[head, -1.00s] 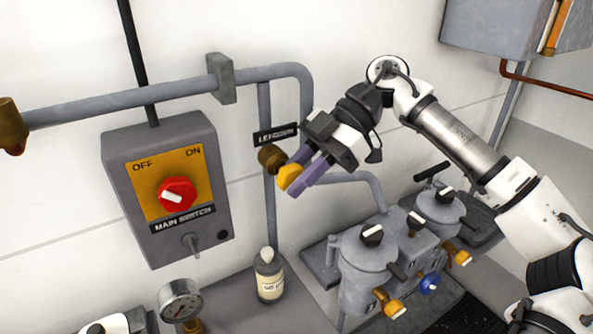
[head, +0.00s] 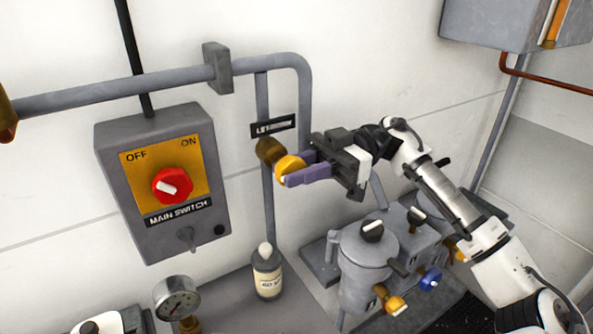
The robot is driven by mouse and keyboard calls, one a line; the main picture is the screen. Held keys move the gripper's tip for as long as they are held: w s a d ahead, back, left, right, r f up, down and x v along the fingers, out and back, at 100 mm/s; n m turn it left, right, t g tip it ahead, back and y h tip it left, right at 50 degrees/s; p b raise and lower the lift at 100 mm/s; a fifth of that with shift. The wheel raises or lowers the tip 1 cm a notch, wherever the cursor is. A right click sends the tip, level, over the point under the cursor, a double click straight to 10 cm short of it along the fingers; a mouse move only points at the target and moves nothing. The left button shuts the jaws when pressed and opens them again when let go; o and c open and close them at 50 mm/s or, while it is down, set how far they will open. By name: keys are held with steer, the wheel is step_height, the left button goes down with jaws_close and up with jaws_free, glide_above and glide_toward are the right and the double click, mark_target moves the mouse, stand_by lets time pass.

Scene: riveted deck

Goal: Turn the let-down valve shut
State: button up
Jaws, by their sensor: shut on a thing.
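The let-down valve has a brass body (head: 269,150) on a grey vertical pipe, under a black label (head: 273,126) whose text reads only in part. Its yellow knob (head: 290,167) faces out from the wall. My gripper (head: 296,174) comes in from the right. Its purple fingers are shut on the yellow knob, one finger in front and the other partly hidden behind it. The finger tips cover part of the knob, so I cannot read its turn angle.
A grey main switch box (head: 125,190) with a red knob (head: 172,186) is at left. A bottle (head: 267,273) and a pressure gauge (head: 177,298) stand below. Grey canisters (head: 367,262) with yellow and blue taps stand under my arm.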

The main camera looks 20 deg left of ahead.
stand_by(0.4)
steer(key=o, duration=1)
steer(key=b+v, duration=0.3)
steer(key=v, duration=1)
steer(key=shift+w+d+f+b, duration=0.1)
steer(key=shift+w+d+b, duration=0.15)
steer(key=shift+w+b, duration=0.1)
steer(key=shift+s, duration=0.1)
